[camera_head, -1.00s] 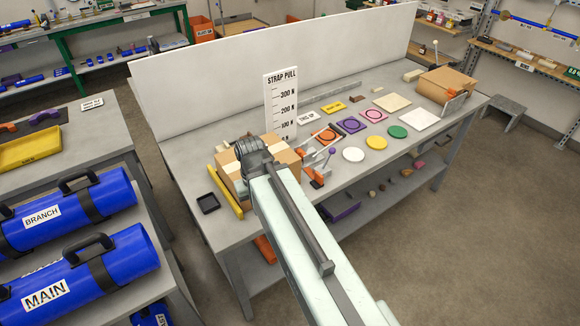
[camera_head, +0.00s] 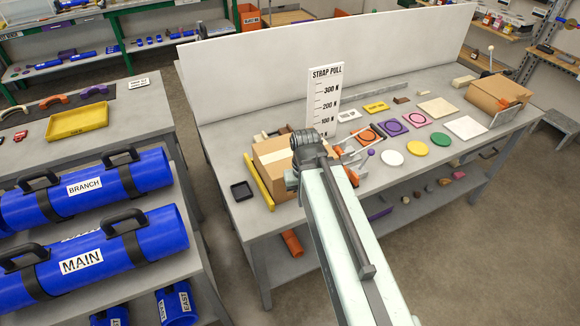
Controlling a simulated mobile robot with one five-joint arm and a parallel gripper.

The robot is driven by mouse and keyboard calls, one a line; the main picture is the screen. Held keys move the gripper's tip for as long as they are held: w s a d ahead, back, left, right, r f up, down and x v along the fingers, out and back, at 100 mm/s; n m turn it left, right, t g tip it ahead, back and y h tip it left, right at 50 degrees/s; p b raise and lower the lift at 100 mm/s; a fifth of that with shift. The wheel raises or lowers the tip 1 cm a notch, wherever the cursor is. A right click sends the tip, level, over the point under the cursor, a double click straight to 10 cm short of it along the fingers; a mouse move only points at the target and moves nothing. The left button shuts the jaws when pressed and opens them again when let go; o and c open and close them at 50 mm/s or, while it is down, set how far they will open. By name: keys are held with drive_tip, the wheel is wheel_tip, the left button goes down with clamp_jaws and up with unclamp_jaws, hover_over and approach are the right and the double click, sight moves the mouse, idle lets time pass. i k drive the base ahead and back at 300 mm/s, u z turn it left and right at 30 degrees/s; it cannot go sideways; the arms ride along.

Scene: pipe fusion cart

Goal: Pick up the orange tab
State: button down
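Small orange pieces show just right of my arm's far end on the workbench, one at the upper side (camera_head: 338,151) and one lower down (camera_head: 352,176). My arm partly covers this spot, and I cannot tell which piece is the orange tab. Another small orange piece (camera_head: 506,103) is at the cardboard box on the right. My arm reaches from the bottom of the picture to the bench, its far joint in front of the left cardboard box (camera_head: 272,160).
The workbench (camera_head: 222,215) has a white back panel (camera_head: 270,75) and an upright STRAP PULL scale (camera_head: 323,98). A purple-knobbed lever (camera_head: 371,152) stands right of my arm. Coloured discs and square plates lie farther right. A black tray (camera_head: 241,191) and yellow bar (camera_head: 259,182) are left.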

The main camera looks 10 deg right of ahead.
sight(354, 179)
drive_tip(key=z, duration=1.2)
drive_tip(key=k, duration=1.3)
drive_tip(key=u, duration=1.25)
drive_tip(key=i, duration=1.05)
drive_tip(key=z, duration=0.05)
